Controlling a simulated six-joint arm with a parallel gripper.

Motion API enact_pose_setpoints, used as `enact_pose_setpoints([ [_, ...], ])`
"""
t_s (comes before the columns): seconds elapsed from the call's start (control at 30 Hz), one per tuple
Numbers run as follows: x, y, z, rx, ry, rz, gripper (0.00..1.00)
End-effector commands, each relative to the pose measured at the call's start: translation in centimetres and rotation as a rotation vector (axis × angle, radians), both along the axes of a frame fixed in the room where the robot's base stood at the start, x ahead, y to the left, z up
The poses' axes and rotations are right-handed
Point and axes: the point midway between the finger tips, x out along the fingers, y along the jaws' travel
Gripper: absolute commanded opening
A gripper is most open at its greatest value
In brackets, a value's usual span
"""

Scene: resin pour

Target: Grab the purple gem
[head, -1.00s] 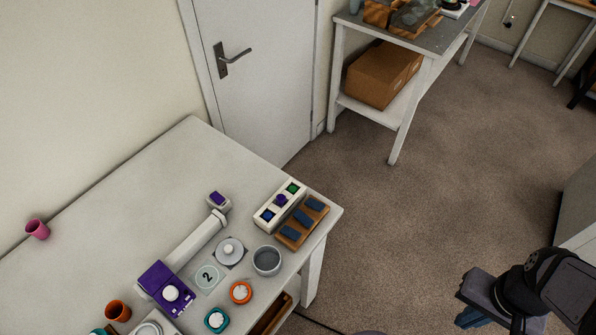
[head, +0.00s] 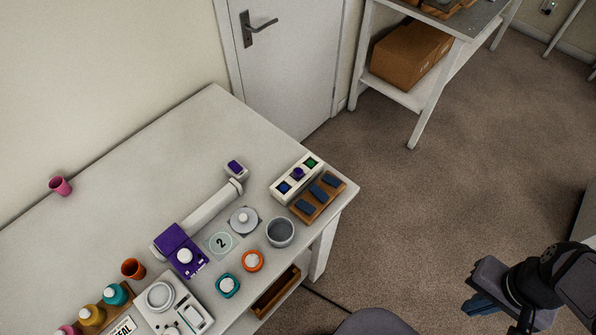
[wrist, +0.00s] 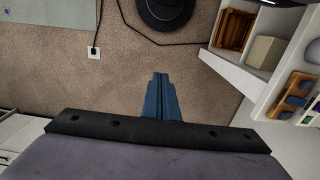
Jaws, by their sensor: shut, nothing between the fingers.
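The purple gem (head: 298,173) sits in the middle slot of a small white holder (head: 275,198) near the right corner of the white table. A blue gem (head: 285,187) is in the slot on one side of it and a green gem (head: 310,162) on the other. My gripper (head: 476,306) is at the lower right of the head view, over the carpet and well apart from the table. The wrist view shows its blue fingers (wrist: 161,80) together with nothing between them. I cannot make out the purple gem in the wrist view.
A wooden rack with dark blue blocks (head: 318,198) lies right beside the holder. A grey cup (head: 280,232), a round-knobbed lid (head: 243,220) and a purple device (head: 181,252) stand nearby. Carpet (head: 400,220) lies open between table and gripper.

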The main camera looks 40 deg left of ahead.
Motion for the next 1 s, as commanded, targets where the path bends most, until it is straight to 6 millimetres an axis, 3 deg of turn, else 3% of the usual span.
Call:
enact_pose_setpoints([
  [0.33, 0.0, 0.0, 0.0, 0.0, 0.0, 0.0, 0.02],
  [0.5, 0.0, 0.0, 0.0, 0.0, 0.0, 0.0, 0.43],
  [0.53, 0.0, 0.0, 0.0, 0.0, 0.0, 0.0, 0.45],
  [0.83, 0.1, 0.1, -0.1, 0.002, 0.002, 0.004, 0.45],
  [1.0, 1.4, 1.5, -1.1, 0.04, 0.028, 0.068, 0.45],
])
